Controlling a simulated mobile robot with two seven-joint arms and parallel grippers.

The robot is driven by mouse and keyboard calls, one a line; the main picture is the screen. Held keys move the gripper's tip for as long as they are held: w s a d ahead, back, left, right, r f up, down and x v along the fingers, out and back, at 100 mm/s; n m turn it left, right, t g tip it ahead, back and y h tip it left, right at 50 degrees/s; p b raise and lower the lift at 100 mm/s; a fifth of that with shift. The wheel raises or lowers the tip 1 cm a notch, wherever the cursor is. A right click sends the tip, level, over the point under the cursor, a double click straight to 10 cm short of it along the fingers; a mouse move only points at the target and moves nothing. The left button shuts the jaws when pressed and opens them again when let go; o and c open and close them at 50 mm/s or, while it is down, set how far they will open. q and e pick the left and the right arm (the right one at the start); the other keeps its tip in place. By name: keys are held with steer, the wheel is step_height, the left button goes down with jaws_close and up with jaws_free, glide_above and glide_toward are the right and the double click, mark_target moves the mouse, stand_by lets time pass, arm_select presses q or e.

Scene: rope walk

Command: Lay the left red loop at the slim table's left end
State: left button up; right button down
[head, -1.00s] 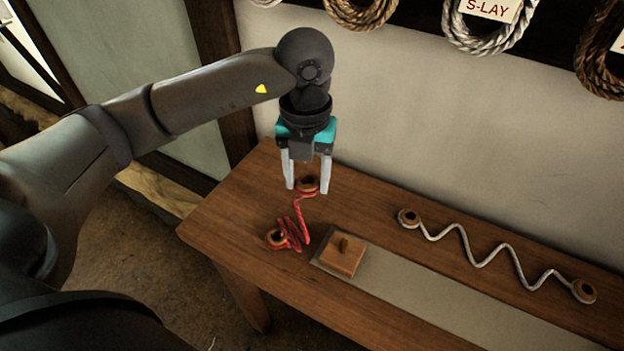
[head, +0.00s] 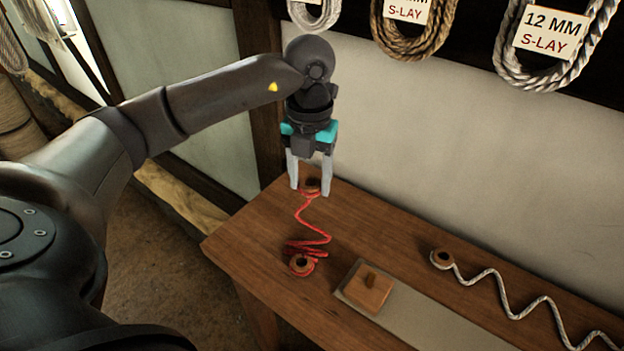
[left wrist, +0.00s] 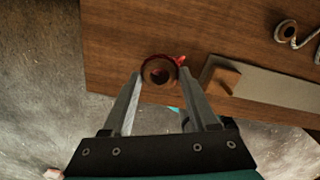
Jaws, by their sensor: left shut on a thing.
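In the left wrist view this loop (left wrist: 159,72) sits between the two fingertips. It is over the back left part of the slim wooden table (head: 250,240); I cannot tell whether it touches the wood. My right gripper is not in view.
A square wooden block with a peg (head: 368,288) sits on a grey strip (head: 440,326) right of the red rope. Labelled rope coils (head: 545,45) hang on the wall behind.

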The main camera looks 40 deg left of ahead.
arm_select(q)
steer(key=w+a+b, duration=0.1)
steer(key=w+a, duration=0.1)
steer(key=a, duration=0.6)
steer(key=shift+w+a, duration=0.2)
steer(key=shift+w, duration=0.1)
stand_by(0.3)
